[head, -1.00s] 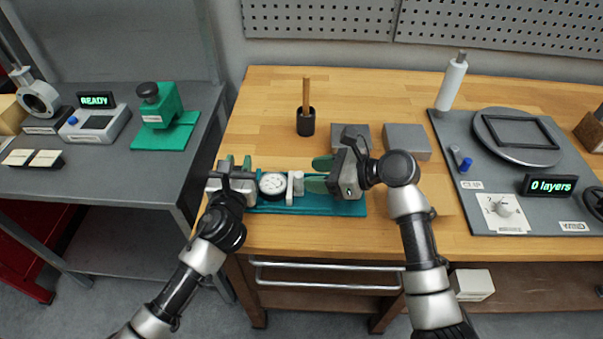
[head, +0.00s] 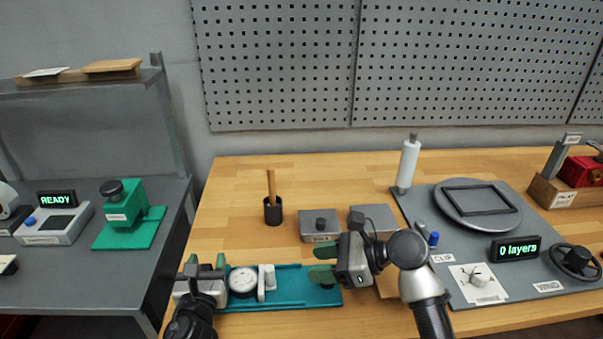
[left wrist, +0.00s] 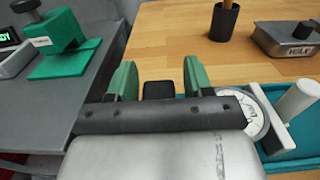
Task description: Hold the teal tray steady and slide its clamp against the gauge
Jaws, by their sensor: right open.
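The teal tray (head: 300,291) lies along the bench's front edge. A round white-faced gauge (head: 242,282) sits in its left part and also shows in the left wrist view (left wrist: 253,115). The white clamp (head: 266,284), a plate with a post, stands just right of the gauge, very close to it; I cannot tell if they touch. My left gripper (head: 206,264) is at the tray's left end. Its green fingers stand apart around a small black block (left wrist: 158,90), with slim gaps beside it. My right gripper (head: 322,263) is open and empty, above the tray's right part, right of the clamp.
A black cup with a wooden stick (head: 272,210) and grey metal blocks (head: 319,226) stand behind the tray. A grey panel (head: 460,215) with a round plate and a "0 layers" display fills the right. A side table (head: 60,270) with a green device is left.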

